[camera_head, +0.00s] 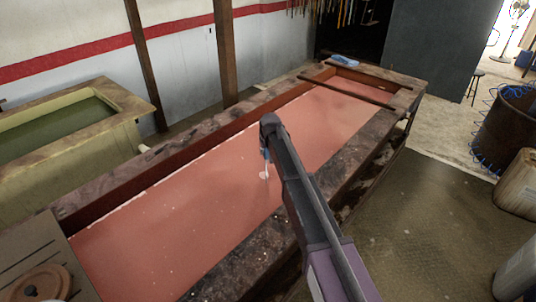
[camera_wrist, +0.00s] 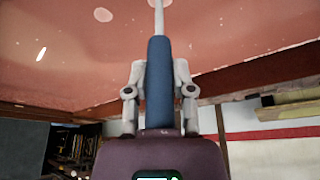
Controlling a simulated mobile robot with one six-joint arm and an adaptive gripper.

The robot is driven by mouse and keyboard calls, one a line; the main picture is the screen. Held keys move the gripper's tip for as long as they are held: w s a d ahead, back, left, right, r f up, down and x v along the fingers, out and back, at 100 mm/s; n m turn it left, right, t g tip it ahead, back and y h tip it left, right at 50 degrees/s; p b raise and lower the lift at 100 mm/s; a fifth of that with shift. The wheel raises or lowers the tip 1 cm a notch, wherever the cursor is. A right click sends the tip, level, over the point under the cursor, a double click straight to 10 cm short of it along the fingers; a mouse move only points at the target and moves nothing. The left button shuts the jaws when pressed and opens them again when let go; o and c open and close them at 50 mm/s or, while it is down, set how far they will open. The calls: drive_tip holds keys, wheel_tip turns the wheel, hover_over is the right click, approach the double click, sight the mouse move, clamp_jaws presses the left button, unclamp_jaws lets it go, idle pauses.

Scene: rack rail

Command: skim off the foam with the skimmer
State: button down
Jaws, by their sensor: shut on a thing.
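My gripper (camera_wrist: 158,92) is shut on the blue handle of the skimmer (camera_wrist: 158,62). In the head view the skimmer (camera_head: 267,168) hangs down from my gripper (camera_head: 266,152) over the middle of the long vat (camera_head: 100,195). A pale patch shows around its lower end; I cannot tell whether it is foam or the skimmer's head. Pale foam specks (camera_wrist: 103,14) dot the liquid, and a whitish line runs along the vat's far inner edge.
A second vat with green liquid (camera_head: 130,100) stands at the left. A wooden board with a round lid (camera_head: 42,284) covers the near left end. Two bars cross the far end, near a blue cloth (camera_head: 344,60). Wooden posts (camera_head: 226,50) stand behind the vat. Drums stand at the right.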

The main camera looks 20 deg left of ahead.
drive_tip(key=w+a, duration=0.4)
drive_tip(key=w, duration=0.1)
drive_tip(key=shift+w+a, duration=0.2)
drive_tip(key=shift+a, duration=0.2)
idle(0.4)
drive_tip(key=shift+w+d, duration=0.1)
drive_tip(key=w+d, duration=0.8)
drive_tip(key=shift+w, duration=0.25)
idle(1.2)
drive_tip(key=shift+r, duration=0.1)
wheel_tip(320, 180, up, 14)
drive_tip(key=p, duration=1.4)
idle(0.5)
drive_tip(key=shift+r, duration=0.1)
idle(1.6)
